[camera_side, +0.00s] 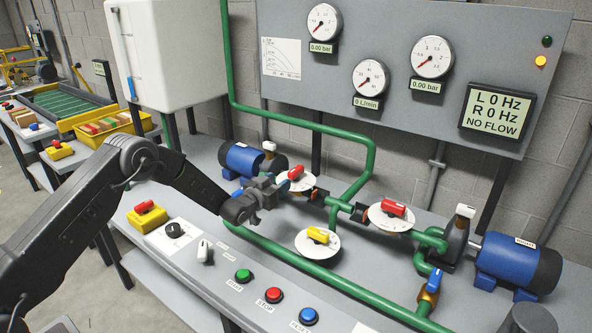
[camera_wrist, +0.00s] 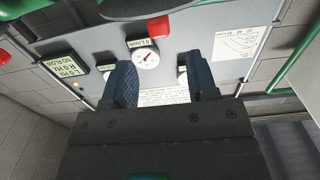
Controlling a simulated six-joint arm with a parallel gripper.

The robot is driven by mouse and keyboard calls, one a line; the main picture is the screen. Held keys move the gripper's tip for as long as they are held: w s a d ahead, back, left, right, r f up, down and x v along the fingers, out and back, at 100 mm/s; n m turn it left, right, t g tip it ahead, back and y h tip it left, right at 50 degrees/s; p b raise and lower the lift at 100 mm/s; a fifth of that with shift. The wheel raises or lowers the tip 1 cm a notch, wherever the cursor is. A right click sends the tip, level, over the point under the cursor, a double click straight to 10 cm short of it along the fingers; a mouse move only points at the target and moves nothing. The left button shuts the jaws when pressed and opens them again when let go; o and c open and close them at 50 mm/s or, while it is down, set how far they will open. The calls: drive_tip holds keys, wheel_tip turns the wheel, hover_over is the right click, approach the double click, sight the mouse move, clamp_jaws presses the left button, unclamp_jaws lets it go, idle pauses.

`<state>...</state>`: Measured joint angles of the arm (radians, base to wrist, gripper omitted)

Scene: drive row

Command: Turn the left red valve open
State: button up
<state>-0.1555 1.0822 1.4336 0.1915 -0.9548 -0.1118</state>
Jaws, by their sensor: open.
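The left red valve (camera_side: 296,173) has a red handle on a round white dial, on the green pipe behind the bench front. My gripper (camera_side: 278,187) is just in front and left of it, with jaws open and nothing between them. In the wrist view my gripper (camera_wrist: 162,85) shows two blue fingers spread apart. A red handle (camera_wrist: 158,27) shows beyond them near the top of that view and looks like the left valve's. The fingers partly cover the left valve's dial in the side view, and I cannot tell whether they touch it.
A second red valve (camera_side: 394,208) stands to the right and a yellow valve (camera_side: 319,236) in front. Blue pumps (camera_side: 517,262) and green pipes crowd the bench. The display (camera_side: 496,113) reads L 0 Hz, R 0 Hz, NO FLOW. Push buttons (camera_side: 274,295) line the front edge.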

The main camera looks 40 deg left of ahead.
sight(296, 169)
drive_tip(key=shift+w, duration=4.9)
drive_tip(key=c, duration=0.9)
